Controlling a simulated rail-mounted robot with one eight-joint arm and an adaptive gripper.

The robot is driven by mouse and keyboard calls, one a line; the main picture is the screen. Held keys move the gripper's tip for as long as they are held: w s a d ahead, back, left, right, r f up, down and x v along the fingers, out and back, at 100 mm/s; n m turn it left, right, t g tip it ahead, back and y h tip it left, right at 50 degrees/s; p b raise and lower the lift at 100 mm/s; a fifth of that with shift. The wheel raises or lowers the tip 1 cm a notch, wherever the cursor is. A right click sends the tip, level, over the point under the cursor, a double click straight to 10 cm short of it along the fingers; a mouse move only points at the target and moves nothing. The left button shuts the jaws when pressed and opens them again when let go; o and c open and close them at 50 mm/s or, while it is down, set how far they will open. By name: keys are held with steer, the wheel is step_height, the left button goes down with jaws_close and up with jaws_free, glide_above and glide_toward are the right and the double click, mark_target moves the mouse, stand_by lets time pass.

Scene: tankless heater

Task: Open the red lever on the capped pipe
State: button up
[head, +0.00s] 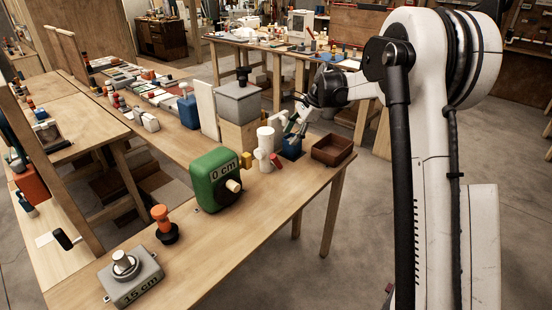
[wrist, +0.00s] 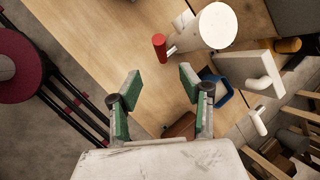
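The capped pipe (head: 265,142) is a white upright fitting on the long wooden table, with a red lever (head: 276,160) low on its near side. In the wrist view the pipe's round white cap (wrist: 217,25) is at the top, and the red lever (wrist: 160,47) sticks out to its left. My gripper (wrist: 160,80) is open and empty, its green-padded fingers apart. The lever shows beyond the fingertips, roughly in line with the gap, not between the pads. In the head view my gripper (head: 298,120) is small, close to the pipe's right side.
A green box (head: 213,180) marked 0 cm stands left of the pipe. A blue item (head: 291,147) and a brown tray (head: 333,150) are to the right. A grey box (head: 239,102) stands behind. Bare tabletop lies at the front right.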

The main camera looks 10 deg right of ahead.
mark_target(275, 159)
steer(key=x, duration=1.3)
steer(key=shift+w+a+f, duration=0.1)
steer(key=shift+a+f, duration=0.1)
steer(key=shift+f, duration=0.15)
jaws_close()
